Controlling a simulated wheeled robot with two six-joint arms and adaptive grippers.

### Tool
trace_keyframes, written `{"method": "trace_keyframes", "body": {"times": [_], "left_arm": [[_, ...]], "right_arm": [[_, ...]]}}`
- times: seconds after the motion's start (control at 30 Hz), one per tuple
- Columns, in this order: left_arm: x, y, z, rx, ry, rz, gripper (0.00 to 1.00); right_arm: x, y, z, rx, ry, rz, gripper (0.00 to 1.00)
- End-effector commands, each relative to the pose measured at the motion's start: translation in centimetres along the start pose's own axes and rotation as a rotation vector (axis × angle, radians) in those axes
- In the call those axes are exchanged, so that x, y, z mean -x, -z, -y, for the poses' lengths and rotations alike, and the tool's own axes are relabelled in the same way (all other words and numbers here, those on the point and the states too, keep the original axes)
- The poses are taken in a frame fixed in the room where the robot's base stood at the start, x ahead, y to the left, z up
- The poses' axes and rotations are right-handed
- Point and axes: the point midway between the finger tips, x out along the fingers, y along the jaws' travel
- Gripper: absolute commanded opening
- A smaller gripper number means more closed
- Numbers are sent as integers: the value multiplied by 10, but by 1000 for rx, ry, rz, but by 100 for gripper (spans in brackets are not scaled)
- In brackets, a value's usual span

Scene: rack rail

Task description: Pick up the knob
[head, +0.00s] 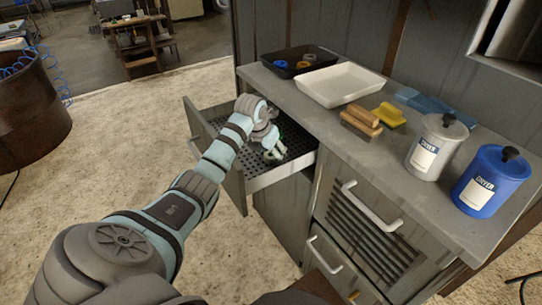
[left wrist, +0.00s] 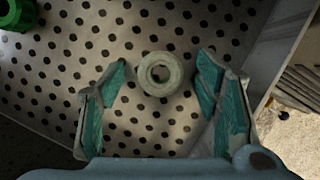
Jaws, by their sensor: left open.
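A pale grey round piece with a hole in its middle, which looks like the knob (left wrist: 159,74), lies on the perforated floor of the open drawer (head: 283,176). My left gripper (head: 274,153) reaches down into this drawer. In the left wrist view the teal-padded fingers (left wrist: 164,95) are open, one on each side of the knob and apart from it. The knob sits between them, near the fingertip end. In the head view the gripper and wrist hide the knob. My right gripper is not in view.
A green round piece (left wrist: 18,14) lies in the drawer at the wrist view's upper left. The drawer walls are close around the gripper. On the counter are a black tray (head: 270,62), a white tray (head: 345,88), a brush (head: 362,122), a grey canister (head: 437,145) and a blue canister (head: 490,185).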

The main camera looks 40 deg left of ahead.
Motion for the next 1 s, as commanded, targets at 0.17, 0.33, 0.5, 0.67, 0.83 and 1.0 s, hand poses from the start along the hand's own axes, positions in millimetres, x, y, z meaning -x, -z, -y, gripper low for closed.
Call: {"method": "trace_keyframes", "body": {"times": [0.17,0.33,0.5,0.67,0.83,1.0], "left_arm": [[1,0,0,0,0,0,32],[1,0,0,0,1,0,6],[1,0,0,0,1,0,6],[7,-3,0,0,1,1,6],[33,-14,0,1,1,3,6],[87,-37,0,1,1,6,6]], "right_arm": [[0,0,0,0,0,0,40],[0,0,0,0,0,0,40],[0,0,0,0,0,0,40],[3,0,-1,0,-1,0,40],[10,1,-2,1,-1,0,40],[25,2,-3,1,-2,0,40]]}}
